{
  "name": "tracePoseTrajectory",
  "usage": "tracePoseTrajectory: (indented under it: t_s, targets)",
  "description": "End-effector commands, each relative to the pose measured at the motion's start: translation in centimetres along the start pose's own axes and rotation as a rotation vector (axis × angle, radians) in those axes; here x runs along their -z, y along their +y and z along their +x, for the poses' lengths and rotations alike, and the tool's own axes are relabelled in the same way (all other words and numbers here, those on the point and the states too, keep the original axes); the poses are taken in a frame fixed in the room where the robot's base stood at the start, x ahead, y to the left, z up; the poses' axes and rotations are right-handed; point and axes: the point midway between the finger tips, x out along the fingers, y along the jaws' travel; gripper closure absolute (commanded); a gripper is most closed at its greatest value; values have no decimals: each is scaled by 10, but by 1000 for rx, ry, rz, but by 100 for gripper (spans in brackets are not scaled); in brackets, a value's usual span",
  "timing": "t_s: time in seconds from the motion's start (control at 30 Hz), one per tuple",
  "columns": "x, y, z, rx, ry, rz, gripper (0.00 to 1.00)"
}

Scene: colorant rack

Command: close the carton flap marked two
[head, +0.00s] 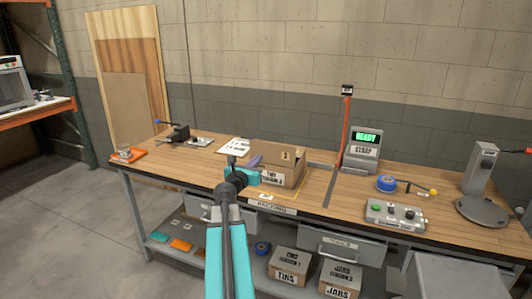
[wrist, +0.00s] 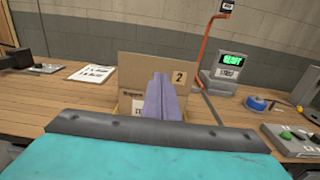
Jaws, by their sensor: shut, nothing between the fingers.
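The cardboard carton (head: 294,181) stands on the wooden bench, with a printed label on its front. A flap marked 2 (head: 288,153) stands upright at its back. In the wrist view the same flap (wrist: 180,76) rises behind my gripper, its number tag at the upper right. My gripper (head: 256,160) is at the carton's left end, its purple fingers shut and empty. In the wrist view the fingers (wrist: 160,82) point up in front of the flap. I cannot tell whether they touch it. My gripper and wrist hide part of the carton.
A strap machine (head: 361,150) with a READY screen and an orange post (head: 345,125) stand right of the carton. A blue tape roll (head: 386,184) and button box (head: 394,215) are farther right.

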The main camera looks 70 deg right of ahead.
Motion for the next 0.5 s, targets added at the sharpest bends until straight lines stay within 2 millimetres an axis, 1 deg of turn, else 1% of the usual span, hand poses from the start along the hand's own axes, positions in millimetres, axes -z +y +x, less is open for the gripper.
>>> tracePoseTrajectory:
  t_s: [0.27,0.5]
  targets:
    - [-1,1,14,0,0,-1,100]
    - [-1,0,35,2,0,0,100]
